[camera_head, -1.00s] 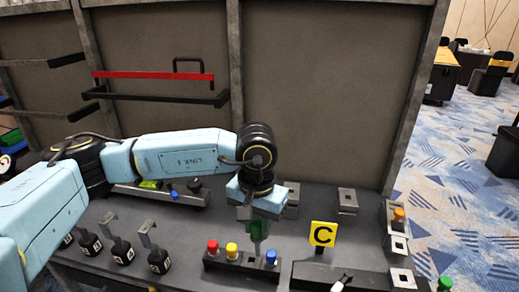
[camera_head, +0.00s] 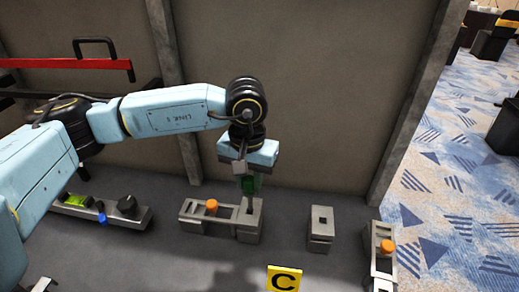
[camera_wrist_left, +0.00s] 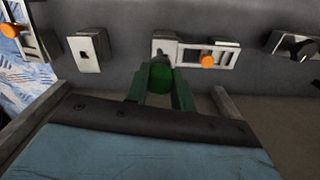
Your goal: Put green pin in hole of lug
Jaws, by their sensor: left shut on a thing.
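My left gripper (camera_head: 249,186) is shut on the green pin (camera_head: 251,184), which it holds upright with its grey shank pointing down. The pin's green head (camera_wrist_left: 160,76) shows between the fingers in the left wrist view. The shank's lower end is at the top of a grey lug (camera_head: 249,226); this lug also shows in the left wrist view (camera_wrist_left: 164,48). I cannot tell how far the tip sits in the lug's hole, as the hole is covered. My right gripper is not in view.
A slotted bar with an orange knob (camera_head: 212,206) adjoins the lug on the left. Another block with a square hole (camera_head: 320,222) stands to the right, and a second orange-knobbed bracket (camera_head: 387,247) beyond it. A yellow C sign (camera_head: 284,279) stands in front.

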